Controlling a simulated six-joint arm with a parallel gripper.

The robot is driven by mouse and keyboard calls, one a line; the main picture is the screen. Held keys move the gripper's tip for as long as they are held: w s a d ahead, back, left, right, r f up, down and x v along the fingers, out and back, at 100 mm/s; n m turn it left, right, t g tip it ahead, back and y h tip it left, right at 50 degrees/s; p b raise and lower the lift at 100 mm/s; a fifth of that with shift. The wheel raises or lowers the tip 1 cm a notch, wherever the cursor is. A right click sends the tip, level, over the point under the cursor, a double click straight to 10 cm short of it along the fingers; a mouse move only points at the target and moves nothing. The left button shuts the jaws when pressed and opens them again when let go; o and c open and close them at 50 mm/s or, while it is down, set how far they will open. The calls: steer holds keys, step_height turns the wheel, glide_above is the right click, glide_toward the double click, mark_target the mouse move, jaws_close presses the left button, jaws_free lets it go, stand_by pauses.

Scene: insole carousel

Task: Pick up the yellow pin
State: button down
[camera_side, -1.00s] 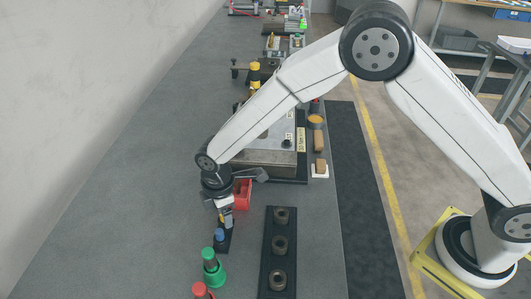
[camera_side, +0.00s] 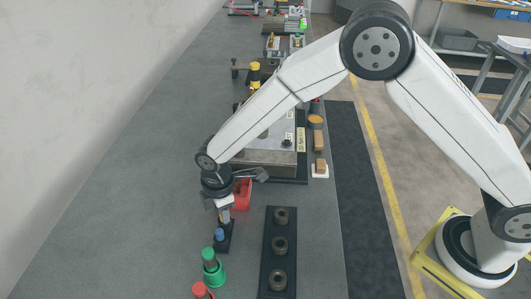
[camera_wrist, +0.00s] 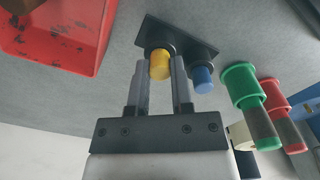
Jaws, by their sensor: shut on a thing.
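The yellow pin (camera_wrist: 160,66) stands in a small black holder (camera_wrist: 150,32) in the wrist view, beside the blue pin (camera_wrist: 203,80). My gripper (camera_wrist: 160,63) is shut on the yellow pin, with one finger on each side of its top. In the side view my gripper (camera_side: 226,212) points down at the black holder (camera_side: 225,244), close behind the blue pin (camera_side: 219,235). The yellow pin cannot be made out there. I cannot tell whether its lower end is clear of the holder.
A green pin (camera_side: 208,254) in a green collar and a red pin (camera_side: 200,290) stand nearer the camera. A red bin (camera_side: 242,193) is just behind my gripper. A black block (camera_side: 267,262) with several rings lies to the right. The bench to the left is clear.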

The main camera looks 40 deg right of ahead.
steer(key=shift+r, duration=0.75)
steer(key=s+d+r, duration=0.3)
steer(key=s+r, duration=0.2)
steer(key=s, duration=0.1)
steer(key=s+d+r, duration=0.2)
steer(key=s+r, duration=0.4)
steer(key=shift+s+d+r, duration=0.25)
steer(key=shift+s+d, duration=0.15)
steer(key=shift+w, duration=0.1)
steer(key=w+d+r, duration=0.1)
steer(key=w+d, duration=0.3)
steer(key=w, duration=0.8)
steer(key=w+d+r, duration=0.2)
steer(key=w+d, duration=0.2)
steer(key=w, duration=0.9)
steer(key=shift+w+d, duration=0.2)
steer(key=shift+f, duration=0.1)
